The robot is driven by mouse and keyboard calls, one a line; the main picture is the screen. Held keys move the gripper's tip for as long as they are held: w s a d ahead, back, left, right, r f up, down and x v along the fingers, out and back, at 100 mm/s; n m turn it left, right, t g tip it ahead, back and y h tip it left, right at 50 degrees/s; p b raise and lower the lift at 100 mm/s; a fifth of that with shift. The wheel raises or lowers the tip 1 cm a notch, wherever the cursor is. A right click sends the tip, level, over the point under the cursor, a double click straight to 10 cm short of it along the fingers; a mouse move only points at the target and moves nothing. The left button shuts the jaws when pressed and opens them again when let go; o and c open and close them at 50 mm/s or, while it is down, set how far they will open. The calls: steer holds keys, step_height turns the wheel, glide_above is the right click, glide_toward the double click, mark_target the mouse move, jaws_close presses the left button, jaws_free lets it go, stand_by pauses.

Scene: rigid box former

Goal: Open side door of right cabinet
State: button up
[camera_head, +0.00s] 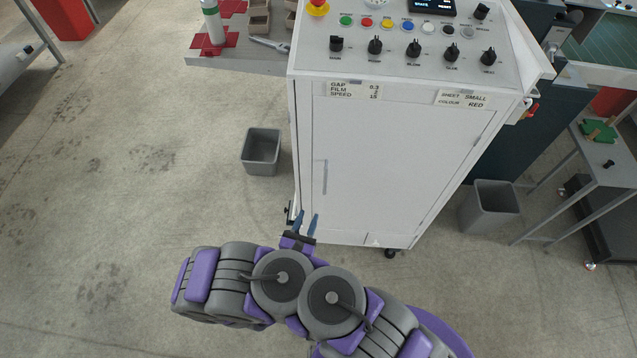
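A white cabinet (400,160) with a sloped control panel stands in the middle of the view. Its front face has a closed door panel with a slim vertical grey handle (325,177) near the left edge. The left side of the cabinet is seen almost edge-on, and a small dark fitting (288,211) sticks out low there; I cannot tell what it is. The right side carries a red-and-black part (530,108) near the top. My gripper (309,212) points at the cabinet's lower left corner. Its two blue fingers are apart with nothing between them. I cannot tell whether they touch the cabinet.
A grey bin (262,150) stands on the floor left of the cabinet, and another grey bin (490,206) stands to its right. A grey table (240,62) adjoins the upper left. A metal-legged table (600,160) is at the right. The floor at left is clear.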

steer(key=b, duration=0.1)
glide_toward(325, 183)
steer(key=w+d, duration=0.2)
steer(key=x, duration=0.3)
steer(key=b+x, duration=0.1)
steer(key=x, duration=0.4)
steer(key=shift+w+a+b, duration=0.2)
steer(key=shift+w+b, duration=0.1)
steer(key=shift+w, duration=0.05)
steer(key=shift+a, duration=0.9)
steer(key=shift+c, duration=2)
steer(key=shift+d, duration=0.15)
steer(key=shift+c, duration=0.7)
steer(key=shift+d, duration=0.3)
jaws_close()
